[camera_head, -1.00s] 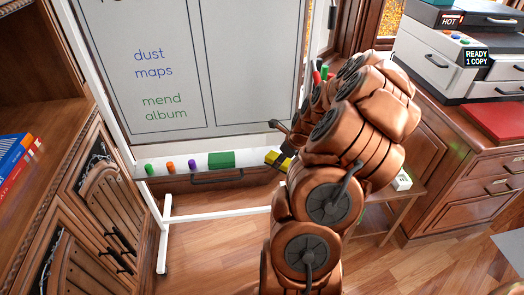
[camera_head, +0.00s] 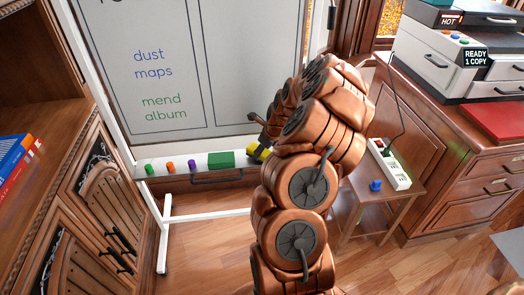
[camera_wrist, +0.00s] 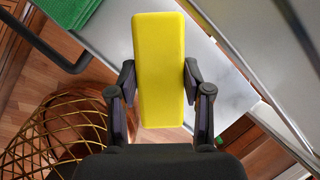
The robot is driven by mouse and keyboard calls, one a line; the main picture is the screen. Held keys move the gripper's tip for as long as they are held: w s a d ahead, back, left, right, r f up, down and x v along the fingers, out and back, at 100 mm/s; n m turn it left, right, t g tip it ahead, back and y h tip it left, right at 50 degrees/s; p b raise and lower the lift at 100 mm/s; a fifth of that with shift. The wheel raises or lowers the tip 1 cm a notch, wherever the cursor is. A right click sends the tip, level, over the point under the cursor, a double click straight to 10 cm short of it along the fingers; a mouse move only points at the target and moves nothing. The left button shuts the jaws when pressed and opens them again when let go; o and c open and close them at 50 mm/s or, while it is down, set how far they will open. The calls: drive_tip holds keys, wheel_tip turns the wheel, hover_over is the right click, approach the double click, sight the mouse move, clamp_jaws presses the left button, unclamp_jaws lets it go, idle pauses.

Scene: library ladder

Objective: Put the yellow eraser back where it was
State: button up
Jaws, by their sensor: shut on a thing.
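The yellow eraser (camera_wrist: 160,65) is a long block held upright in the wrist view between the two dark fingers of my gripper (camera_wrist: 158,78). Both fingers press on its sides. In the head view the eraser (camera_head: 256,152) shows beside the right end of a green eraser (camera_head: 221,159), partly hidden by my arm. The white tray (camera_head: 172,180) runs under the whiteboard (camera_head: 160,60). In the wrist view the pale tray surface (camera_wrist: 222,95) lies behind the yellow eraser, and the green eraser (camera_wrist: 68,10) is at upper left. I cannot tell whether the yellow eraser touches the tray.
Green (camera_head: 149,169), orange (camera_head: 170,166) and purple (camera_head: 192,164) pieces stand on the tray's left part. A wire basket (camera_wrist: 45,140) is below the tray. A small table (camera_head: 390,195) with a power strip (camera_head: 395,170) stands to the right, near wooden drawers (camera_head: 460,205).

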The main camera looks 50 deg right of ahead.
drive_tip(key=o, duration=1)
drive_tip(key=shift+f, duration=0.1)
